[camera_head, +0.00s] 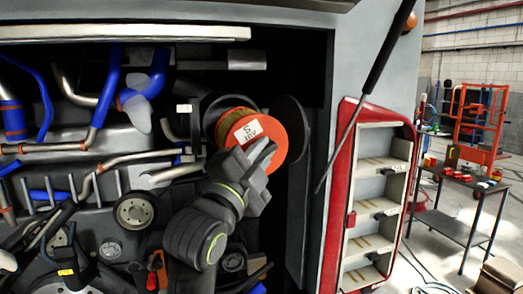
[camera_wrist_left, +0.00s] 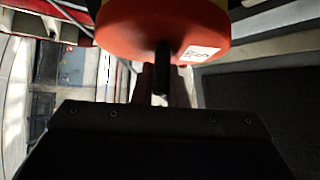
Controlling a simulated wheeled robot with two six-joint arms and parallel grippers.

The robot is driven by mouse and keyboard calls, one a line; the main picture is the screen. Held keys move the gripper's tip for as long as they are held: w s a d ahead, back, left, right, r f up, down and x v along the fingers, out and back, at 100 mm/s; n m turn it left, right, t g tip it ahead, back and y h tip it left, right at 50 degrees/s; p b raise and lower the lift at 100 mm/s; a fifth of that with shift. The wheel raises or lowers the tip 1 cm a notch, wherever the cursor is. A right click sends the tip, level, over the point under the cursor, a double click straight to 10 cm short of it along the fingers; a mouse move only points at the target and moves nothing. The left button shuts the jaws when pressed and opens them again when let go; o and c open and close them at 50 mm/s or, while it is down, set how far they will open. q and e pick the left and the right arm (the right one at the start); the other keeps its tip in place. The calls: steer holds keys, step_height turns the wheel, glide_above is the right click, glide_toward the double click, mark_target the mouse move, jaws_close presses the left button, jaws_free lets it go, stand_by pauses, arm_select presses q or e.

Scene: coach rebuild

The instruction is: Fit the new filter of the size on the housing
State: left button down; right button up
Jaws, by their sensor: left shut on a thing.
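An orange round filter (camera_head: 283,125) with a white label bearing an "S" is in front of the dark round housing (camera_head: 213,104) in the engine bay. Its far part overlaps the housing mouth; I cannot tell how far inside it is. A dark round lid (camera_head: 293,130) stands open just right of the filter. My left gripper (camera_head: 258,155) is shut on the filter at its near end face. In the left wrist view the filter's orange face (camera_wrist_left: 150,35) fills the top, with a dark stub at its middle. My right gripper is out of view.
Blue and metal pipes (camera_head: 105,90) and a pulley (camera_head: 134,211) crowd the bay to the left. A dark strut (camera_head: 365,95) slants down on the right, beside an open red-framed shelf unit (camera_head: 375,200). A workbench (camera_head: 455,190) stands farther right.

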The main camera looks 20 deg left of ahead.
arm_select(q)
steer(key=shift+w+a+r, duration=0.2)
steer(key=shift+w+r, duration=0.05)
steer(key=shift+r, duration=0.05)
steer(key=shift+w+a, duration=0.55)
steer(key=shift+w, duration=0.25)
steer(key=shift+w+a, duration=0.55)
steer(key=shift+w, duration=0.25)
steer(key=shift+a, duration=0.15)
steer(key=shift+w, duration=0.1)
steer(key=shift+w+a, duration=0.6)
steer(key=shift+w, duration=0.3)
steer(key=shift+w+a, duration=0.6)
steer(key=shift+w, duration=0.25)
steer(key=shift+p, duration=0.3)
steer(key=shift+w+a, duration=0.6)
steer(key=shift+w, duration=0.3)
steer(key=shift+w+a, duration=0.6)
steer(key=shift+w, duration=0.25)
steer(key=shift+w+a, duration=0.6)
steer(key=shift+w, duration=0.3)
